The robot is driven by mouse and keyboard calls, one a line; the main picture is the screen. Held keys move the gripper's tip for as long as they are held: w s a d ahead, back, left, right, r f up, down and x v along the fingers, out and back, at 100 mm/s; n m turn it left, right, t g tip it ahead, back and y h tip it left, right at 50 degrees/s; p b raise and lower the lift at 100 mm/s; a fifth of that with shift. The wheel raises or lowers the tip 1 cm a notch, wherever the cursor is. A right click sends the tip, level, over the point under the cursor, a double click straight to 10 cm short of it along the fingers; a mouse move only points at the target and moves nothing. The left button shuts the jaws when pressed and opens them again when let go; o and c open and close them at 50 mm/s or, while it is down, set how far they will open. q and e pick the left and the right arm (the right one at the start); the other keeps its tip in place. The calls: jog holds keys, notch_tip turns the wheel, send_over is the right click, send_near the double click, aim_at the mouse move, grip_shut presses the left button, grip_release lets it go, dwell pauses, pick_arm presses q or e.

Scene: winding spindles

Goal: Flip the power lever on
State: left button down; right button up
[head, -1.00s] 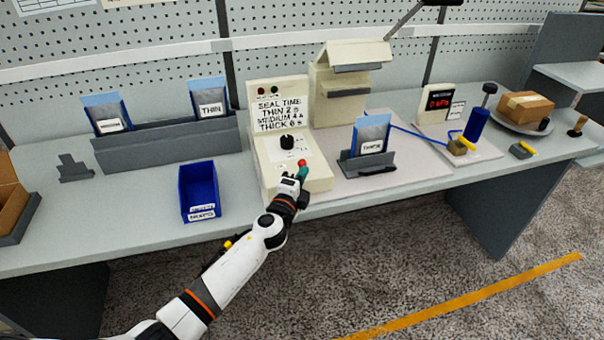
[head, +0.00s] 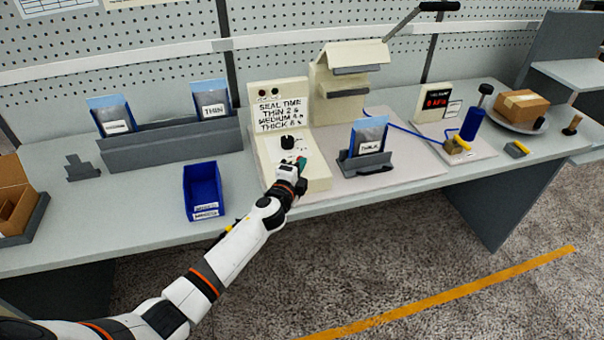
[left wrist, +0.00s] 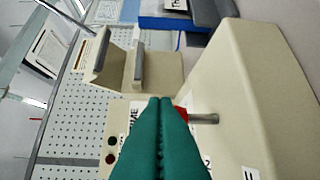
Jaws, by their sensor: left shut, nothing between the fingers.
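The power lever shows in the left wrist view as a red knob (left wrist: 182,113) on a short grey metal stem (left wrist: 204,119) that stands out from the beige sealer control box (left wrist: 235,85). In the head view the control box (head: 262,150) stands mid-bench, and my gripper hides the lever. My left gripper (head: 301,162), with teal fingers, is shut and empty over the sloped panel. In the left wrist view its fingertips (left wrist: 160,100) lie right beside the red knob, partly covering it; I cannot tell whether they touch. My right gripper is not in view.
A black dial (head: 287,143) sits behind my fingers on the panel. The beige sealing press (head: 340,90) with a long handle stands behind right. A pouch stand (head: 365,165) is to the right, a blue bin (head: 203,188) to the left. Bench is clear between bin and box.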

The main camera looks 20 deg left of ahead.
pick_arm(q)
jog(key=shift+w+a+r, duration=0.25)
jog(key=shift+w+a, duration=0.1)
jog(key=shift+w, duration=0.1)
jog(key=shift+w+a+r, duration=0.2)
jog(key=shift+w+a, duration=0.1)
jog(key=shift+w, duration=0.15)
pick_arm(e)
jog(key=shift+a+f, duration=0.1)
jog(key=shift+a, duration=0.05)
